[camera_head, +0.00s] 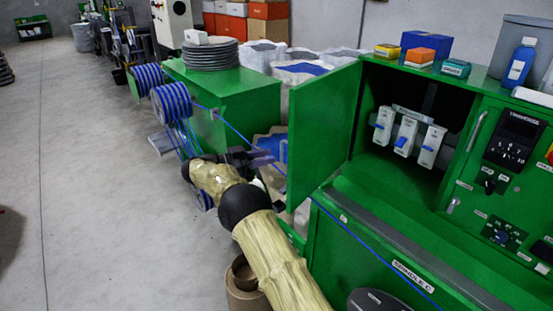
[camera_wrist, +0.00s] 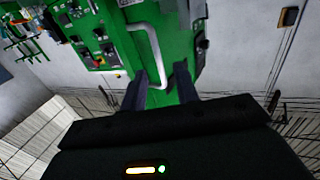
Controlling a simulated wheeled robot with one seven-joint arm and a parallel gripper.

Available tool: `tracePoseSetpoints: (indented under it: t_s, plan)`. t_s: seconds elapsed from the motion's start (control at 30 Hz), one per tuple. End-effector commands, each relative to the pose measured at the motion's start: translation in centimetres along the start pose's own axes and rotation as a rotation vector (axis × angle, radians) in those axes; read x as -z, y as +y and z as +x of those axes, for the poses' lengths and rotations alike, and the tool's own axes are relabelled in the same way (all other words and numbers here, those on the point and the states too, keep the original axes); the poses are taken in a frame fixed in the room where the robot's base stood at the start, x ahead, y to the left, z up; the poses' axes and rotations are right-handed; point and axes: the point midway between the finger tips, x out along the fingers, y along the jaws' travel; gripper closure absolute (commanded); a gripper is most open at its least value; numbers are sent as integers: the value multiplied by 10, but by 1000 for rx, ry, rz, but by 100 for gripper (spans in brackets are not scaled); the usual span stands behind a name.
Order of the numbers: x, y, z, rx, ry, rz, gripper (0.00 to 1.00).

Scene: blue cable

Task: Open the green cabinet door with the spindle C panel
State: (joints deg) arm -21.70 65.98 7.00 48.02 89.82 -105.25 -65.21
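The green cabinet door (camera_head: 325,130) stands swung open to the left of an open compartment in the head view. The spindle C label (camera_head: 412,276) is on the green panel below. My gripper (camera_head: 268,160) is beside the door's left edge; contact cannot be told. In the wrist view, my gripper's fingers (camera_wrist: 160,88) stand apart, with a green surface between and beyond them. A bent silver handle (camera_wrist: 150,48) runs down toward the gap between the fingers. I see nothing clearly clamped.
The compartment holds white switch units (camera_head: 405,135). A control panel (camera_head: 505,170) is at right. A blue cable (camera_head: 365,245) crosses the lower panel and passes near my gripper. Blue spools (camera_head: 170,100) stand behind my arm. The grey floor (camera_head: 80,200) at left is clear.

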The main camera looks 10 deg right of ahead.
Motion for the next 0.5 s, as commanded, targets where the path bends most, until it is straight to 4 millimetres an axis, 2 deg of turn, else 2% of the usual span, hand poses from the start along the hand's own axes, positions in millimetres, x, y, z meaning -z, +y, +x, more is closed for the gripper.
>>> tracePoseSetpoints:
  t_s: [0.03, 0.2, 0.37, 0.5]
  plan:
    - [-4, 0, -12, 4, -1, 2, 69]
    - [-4, 1, -45, 1, -1, 3, 69]
    - [-1, 1, -62, 0, 2, 1, 69]
    - [0, 1, -64, -8, 1, 0, 69]
